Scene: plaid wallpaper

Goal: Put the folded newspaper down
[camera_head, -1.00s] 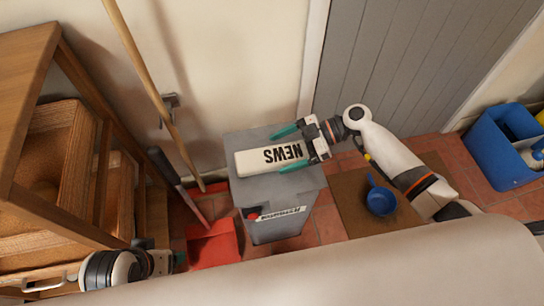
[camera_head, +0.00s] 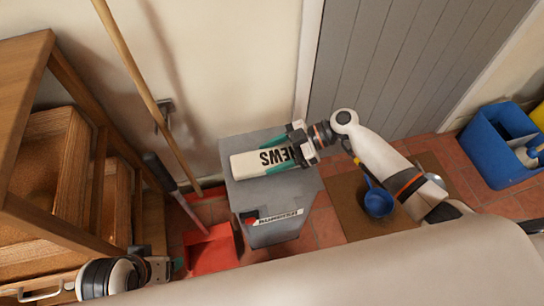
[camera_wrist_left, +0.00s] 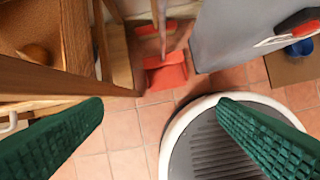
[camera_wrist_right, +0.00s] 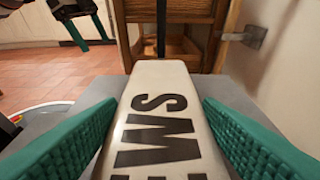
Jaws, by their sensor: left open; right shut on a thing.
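The folded newspaper (camera_head: 252,163), a cream block with black NEWS lettering, lies flat on top of the grey bin (camera_head: 275,201). My right gripper (camera_head: 281,154) is shut on its right end, with one teal finger along each long side. The newspaper (camera_wrist_right: 158,120) also runs between the fingers in the right wrist view, and its near end is cut off there. My left gripper (camera_head: 166,268) is low at the left, away from the newspaper. It is open and empty in the left wrist view (camera_wrist_left: 160,112).
A red dustpan (camera_head: 212,250) is left of the bin. A blue pan (camera_head: 377,203) lies on a brown mat (camera_head: 350,222). A blue caddy (camera_head: 496,160) is at the right. The wall is close behind the bin.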

